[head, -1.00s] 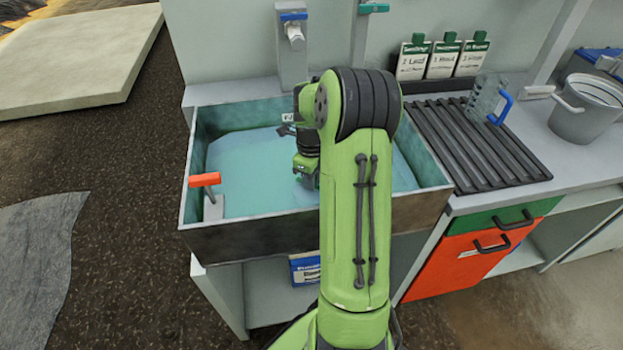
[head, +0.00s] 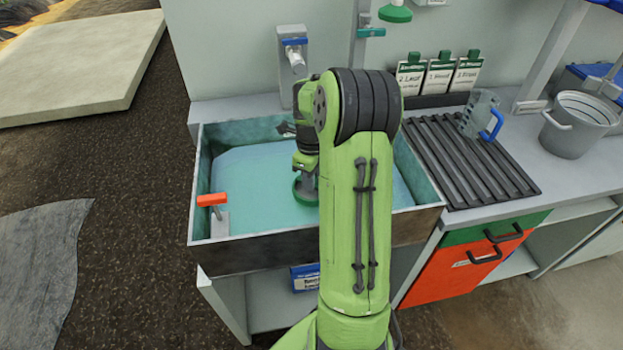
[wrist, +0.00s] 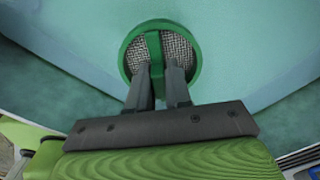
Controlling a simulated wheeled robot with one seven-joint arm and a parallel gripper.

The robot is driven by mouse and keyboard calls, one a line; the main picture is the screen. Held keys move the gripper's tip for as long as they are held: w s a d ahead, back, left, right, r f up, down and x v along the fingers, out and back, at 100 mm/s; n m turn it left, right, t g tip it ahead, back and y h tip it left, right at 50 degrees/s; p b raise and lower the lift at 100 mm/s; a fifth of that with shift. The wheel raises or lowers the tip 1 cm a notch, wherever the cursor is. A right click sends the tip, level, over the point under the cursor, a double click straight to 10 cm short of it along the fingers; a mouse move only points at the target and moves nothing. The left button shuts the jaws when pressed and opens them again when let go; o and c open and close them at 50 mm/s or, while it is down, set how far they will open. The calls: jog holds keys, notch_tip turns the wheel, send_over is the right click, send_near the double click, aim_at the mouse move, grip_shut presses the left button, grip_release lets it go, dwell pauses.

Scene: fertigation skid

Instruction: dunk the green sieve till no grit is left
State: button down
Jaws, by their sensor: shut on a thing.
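The green sieve (head: 305,192) is in the sink (head: 215,245), at the surface of the blue-green water (head: 255,175) or just above it; I cannot tell which. In the wrist view the sieve (wrist: 128,58) shows a round green rim, a green bar across it and grey mesh (wrist: 179,48). My gripper (wrist: 157,72) is shut on that bar. In the head view the gripper (head: 305,170) points down over the water, partly hidden by my arm. The mesh looks speckled; I cannot tell grit from weave.
An orange-handled lever (head: 211,200) stands at the sink's left front. A blue-topped tap (head: 294,50) is behind the sink. A ribbed drainboard (head: 470,160) with a clear, blue-handled jug (head: 478,113) is to the right, then a grey bucket (head: 572,135).

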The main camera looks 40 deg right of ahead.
notch_tip(320, 180, up, 12)
jog(key=p, duration=0.8)
jog(key=shift+f+p, duration=0.15)
jog(key=shift+p, duration=0.2)
